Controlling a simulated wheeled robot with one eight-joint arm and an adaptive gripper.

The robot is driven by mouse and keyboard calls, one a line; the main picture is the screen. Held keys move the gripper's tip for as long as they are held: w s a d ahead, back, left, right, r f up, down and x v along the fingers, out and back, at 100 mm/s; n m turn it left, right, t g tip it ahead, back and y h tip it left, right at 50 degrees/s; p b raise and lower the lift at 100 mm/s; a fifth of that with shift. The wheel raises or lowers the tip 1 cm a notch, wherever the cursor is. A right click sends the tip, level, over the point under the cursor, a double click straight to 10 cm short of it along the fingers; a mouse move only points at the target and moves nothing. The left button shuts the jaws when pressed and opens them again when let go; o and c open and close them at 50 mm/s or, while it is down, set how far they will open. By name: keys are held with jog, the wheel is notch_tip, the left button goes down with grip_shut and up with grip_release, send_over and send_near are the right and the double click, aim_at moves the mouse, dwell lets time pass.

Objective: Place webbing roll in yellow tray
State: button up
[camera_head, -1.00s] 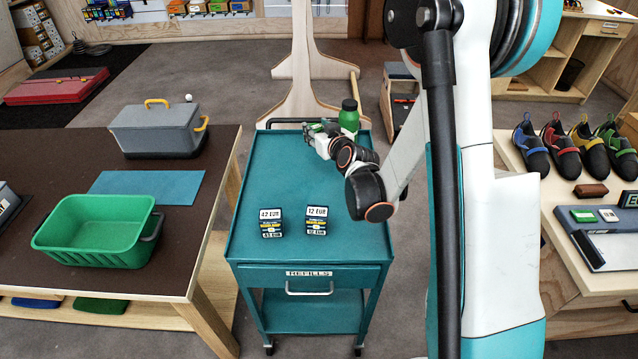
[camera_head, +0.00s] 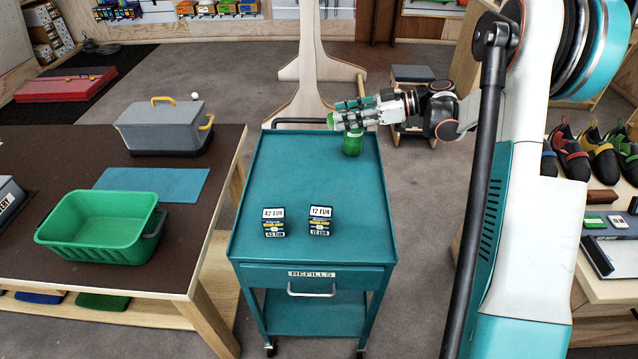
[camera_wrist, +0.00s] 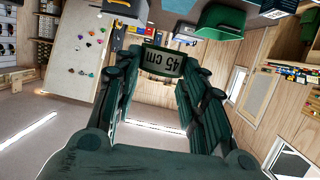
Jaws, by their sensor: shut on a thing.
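My gripper (camera_head: 340,119) is above the far end of the teal cart, in front of the green bottle (camera_head: 353,146) and hiding its top. In the head view only a bit of green (camera_head: 331,121) shows at the fingertips. No yellow tray is in view.
The teal cart (camera_head: 300,185) holds two small price-marked boxes (camera_head: 274,222), (camera_head: 320,221); its middle is clear. On the left table (camera_head: 110,290) are a green tub (camera_head: 95,247), a blue mat (camera_head: 180,184) and a grey toolbox (camera_head: 165,128). Climbing shoes (camera_head: 570,155) stand at right.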

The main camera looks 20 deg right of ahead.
aim_at(342, 178)
notch_tip(342, 178, down, 20)
jog(key=b, duration=0.6)
jog(key=shift+b, duration=0.3)
jog(key=shift+s+r, duration=0.1)
jog(key=shift+r, duration=0.05)
jog(key=o, duration=1.1)
